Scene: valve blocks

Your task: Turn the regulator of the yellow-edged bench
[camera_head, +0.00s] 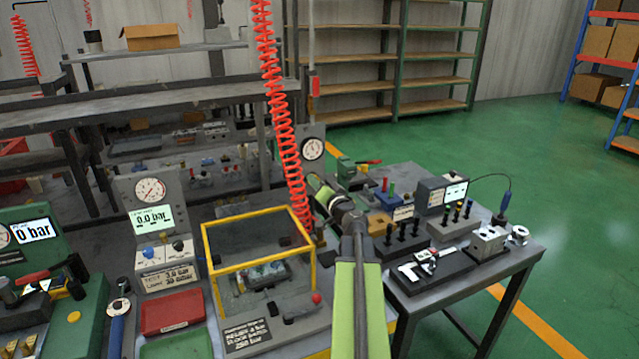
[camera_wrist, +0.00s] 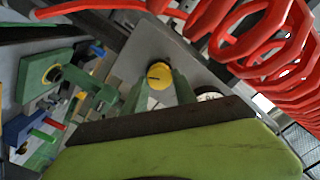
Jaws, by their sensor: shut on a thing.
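The regulator is a yellow round knob with a dark slot (camera_wrist: 159,75) on a grey panel (camera_wrist: 155,38) in the wrist view. My gripper (camera_wrist: 160,90) has its two green fingers on either side of the knob and is shut on it. Part of a gauge (camera_wrist: 208,94) shows beside the knob. In the head view my gripper (camera_head: 318,190) reaches a grey panel with a round gauge (camera_head: 313,148). The bench (camera_head: 320,354) has a yellow edge and carries a yellow-framed guard (camera_head: 258,222).
A red coiled hose (camera_head: 279,110) hangs beside my gripper and fills the wrist view's upper right. A right-hand bench (camera_head: 440,300) holds several blocks and instruments. A panel reading 0.0 bar (camera_head: 152,220) stands at left. The green floor (camera_head: 560,180) at right is clear.

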